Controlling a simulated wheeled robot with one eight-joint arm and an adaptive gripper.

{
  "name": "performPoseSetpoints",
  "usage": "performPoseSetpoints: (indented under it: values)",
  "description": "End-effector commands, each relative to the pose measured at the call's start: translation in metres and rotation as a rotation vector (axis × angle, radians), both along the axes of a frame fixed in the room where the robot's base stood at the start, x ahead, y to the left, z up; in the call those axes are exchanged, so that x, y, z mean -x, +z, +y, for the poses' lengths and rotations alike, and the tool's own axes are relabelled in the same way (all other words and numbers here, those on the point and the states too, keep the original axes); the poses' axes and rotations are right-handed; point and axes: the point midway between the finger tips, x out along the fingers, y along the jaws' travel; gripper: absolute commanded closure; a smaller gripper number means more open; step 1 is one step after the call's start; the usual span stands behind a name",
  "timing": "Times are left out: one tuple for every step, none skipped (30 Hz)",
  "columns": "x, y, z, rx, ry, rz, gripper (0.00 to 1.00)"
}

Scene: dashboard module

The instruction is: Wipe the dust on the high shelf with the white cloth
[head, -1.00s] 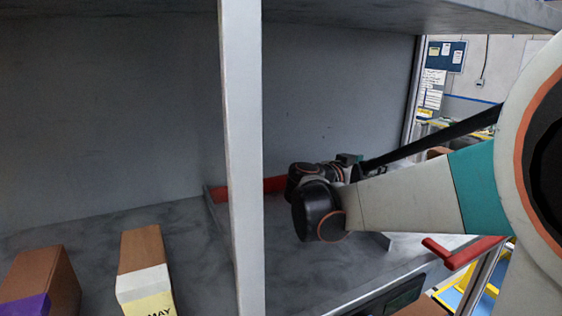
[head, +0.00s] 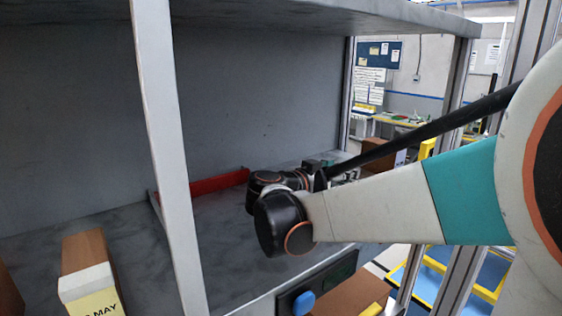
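A grey shelf board (head: 222,240) with dark, cloudy smudges like dust runs under a second grey board (head: 300,14). My arm reaches in from the right, and its black wrist joint (head: 278,222) is above the right part of the lower board. My gripper (head: 318,172) shows only as a small dark part behind the arm. Its fingers are mostly hidden, so I cannot see whether they are open or shut. I cannot make out the white cloth.
A grey upright post (head: 163,150) divides the shelf. A brown box with a pale label (head: 88,270) stands left of it. A red strip (head: 215,183) lies at the back. A blue button (head: 303,303) is on a dark front panel. A rear wall closes the shelf.

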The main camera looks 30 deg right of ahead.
Motion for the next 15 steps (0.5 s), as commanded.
performPoseSetpoints:
  values:
    - [0.005, 0.001, -0.003, 0.006, -0.006, 0.004, 0.76]
    - [0.005, 0.002, -0.003, 0.006, -0.006, 0.004, 0.76]
    - [0.005, 0.003, -0.003, 0.006, -0.006, 0.003, 0.76]
    - [0.005, 0.004, -0.003, 0.006, -0.006, 0.003, 0.76]
    - [0.004, 0.006, -0.003, 0.006, -0.005, 0.003, 0.76]
    - [0.004, 0.009, -0.003, 0.007, -0.005, 0.003, 0.76]
    - [0.004, 0.011, -0.003, 0.007, -0.005, 0.003, 0.76]
    - [0.004, 0.014, -0.003, 0.007, -0.004, 0.003, 0.76]
    - [0.004, 0.018, -0.003, 0.008, -0.004, 0.002, 0.76]
    - [0.003, 0.021, -0.003, 0.008, -0.004, 0.002, 0.76]
    - [0.003, 0.024, -0.003, 0.008, -0.004, 0.002, 0.76]
    - [0.003, 0.028, -0.003, 0.008, -0.003, 0.002, 0.76]
    - [0.003, 0.031, -0.003, 0.007, -0.004, 0.002, 0.76]
    - [0.003, 0.034, -0.003, 0.006, -0.004, 0.001, 0.76]
    - [0.003, 0.037, -0.002, 0.005, -0.003, 0.001, 0.76]
